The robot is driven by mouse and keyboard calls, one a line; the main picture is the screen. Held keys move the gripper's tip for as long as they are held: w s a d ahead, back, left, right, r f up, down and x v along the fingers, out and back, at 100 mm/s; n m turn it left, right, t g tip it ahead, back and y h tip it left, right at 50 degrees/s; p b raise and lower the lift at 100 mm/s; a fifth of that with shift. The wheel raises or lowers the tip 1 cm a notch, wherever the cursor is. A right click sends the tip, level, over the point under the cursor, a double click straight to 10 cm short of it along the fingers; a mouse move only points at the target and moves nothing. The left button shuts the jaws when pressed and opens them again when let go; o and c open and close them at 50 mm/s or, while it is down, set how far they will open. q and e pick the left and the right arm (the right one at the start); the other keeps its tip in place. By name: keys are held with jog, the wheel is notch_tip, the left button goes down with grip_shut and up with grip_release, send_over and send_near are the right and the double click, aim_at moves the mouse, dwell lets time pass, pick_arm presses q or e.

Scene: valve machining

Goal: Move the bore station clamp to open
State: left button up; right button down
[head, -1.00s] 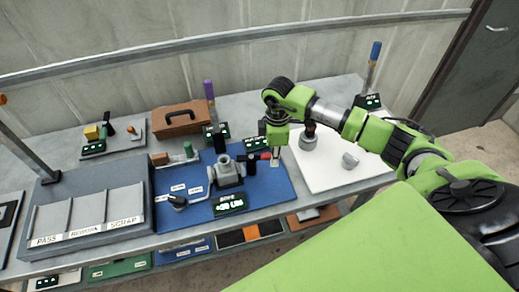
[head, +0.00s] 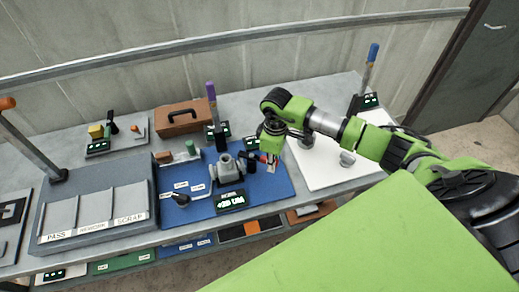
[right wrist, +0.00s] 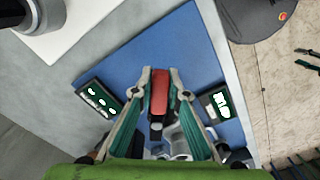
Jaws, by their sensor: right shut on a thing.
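The bore station's grey fixture (head: 226,172) stands on a blue mat (head: 272,190) in the head view. Its clamp has a red handle (right wrist: 159,92), which shows between my fingers in the right wrist view. In the head view the red handle (head: 262,158) sticks out to the right of the fixture. My right gripper (head: 271,166) is shut on the handle, and its fingers (right wrist: 160,75) flank it in the wrist view. The fingers partly hide the clamp in the head view. My left gripper is in neither view.
The station's display (head: 230,200) stands in front of the fixture. A black lever (head: 180,199) sits at the mat's left. A grey sorting tray (head: 95,208) is further left. A white mat (head: 312,170) with grey parts lies right. A brown case (head: 180,117) stands behind.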

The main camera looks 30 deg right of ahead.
jog(key=shift+a, duration=0.15)
jog(key=shift+s+a+m+p, duration=0.3)
jog(key=shift+a+m+p, duration=0.1)
jog(key=shift+m+p, duration=0.1)
jog(key=shift+a+m, duration=0.25)
jog(key=shift+m, duration=0.05)
jog(key=shift+s+a+m, duration=0.25)
jog(key=shift+a+m, duration=0.05)
jog(key=shift+m, duration=0.6)
jog(key=shift+d, duration=0.2)
